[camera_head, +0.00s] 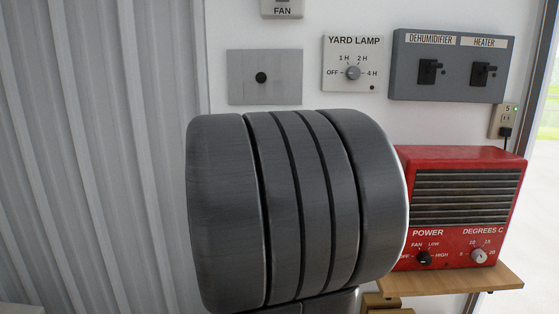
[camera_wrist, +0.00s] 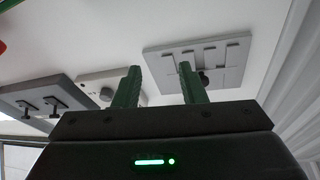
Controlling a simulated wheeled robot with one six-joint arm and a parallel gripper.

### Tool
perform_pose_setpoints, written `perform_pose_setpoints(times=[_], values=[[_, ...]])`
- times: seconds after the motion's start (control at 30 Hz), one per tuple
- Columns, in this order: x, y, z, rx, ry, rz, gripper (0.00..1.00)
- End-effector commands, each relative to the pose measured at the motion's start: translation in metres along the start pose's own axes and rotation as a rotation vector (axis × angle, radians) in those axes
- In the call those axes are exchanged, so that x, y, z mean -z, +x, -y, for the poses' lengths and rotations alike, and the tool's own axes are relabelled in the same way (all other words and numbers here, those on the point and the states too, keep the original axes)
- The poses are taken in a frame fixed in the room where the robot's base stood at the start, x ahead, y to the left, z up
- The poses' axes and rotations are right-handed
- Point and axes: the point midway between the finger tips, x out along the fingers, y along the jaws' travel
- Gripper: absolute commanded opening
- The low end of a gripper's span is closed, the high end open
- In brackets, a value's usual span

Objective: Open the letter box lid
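No part is labelled as a letter box. A flat grey plate (camera_head: 237,88) with a round black knob (camera_head: 261,77) is on the white wall in the head view, and may be the lid. The wrist view shows a light grey plate (camera_wrist: 225,52) with stepped markings and a dark knob (camera_wrist: 204,79). My gripper (camera_wrist: 160,66) has two green fingers standing apart with nothing between them. The right finger overlaps the plate in the picture, with the knob just right of it. I cannot tell the distance. My gripper is hidden in the head view.
Right of the plate are a yard lamp dial panel (camera_head: 352,54) and a grey switch box (camera_head: 397,67). A red heater (camera_head: 467,160) stands on a wooden shelf (camera_head: 470,282). Corrugated metal (camera_head: 90,150) covers the left. My dark arm fills the centre.

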Motion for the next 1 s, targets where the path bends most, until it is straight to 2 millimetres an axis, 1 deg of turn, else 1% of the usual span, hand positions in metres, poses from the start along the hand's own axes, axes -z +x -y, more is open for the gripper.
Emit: perform_pose_setpoints(times=[0.03,0.4,0.6,0.7,0.8,1.0], values=[[0.000,0.009,0.000,-0.002,-0.001,0.002,0.37],[0.001,0.075,-0.001,-0.003,0.000,0.002,0.37],[0.000,0.106,-0.001,-0.002,-0.001,0.002,0.37],[0.000,0.116,-0.001,-0.002,0.000,0.001,0.37],[-0.001,0.122,-0.001,-0.002,0.001,0.002,0.37],[-0.002,0.126,-0.001,-0.001,0.001,0.002,0.37]])
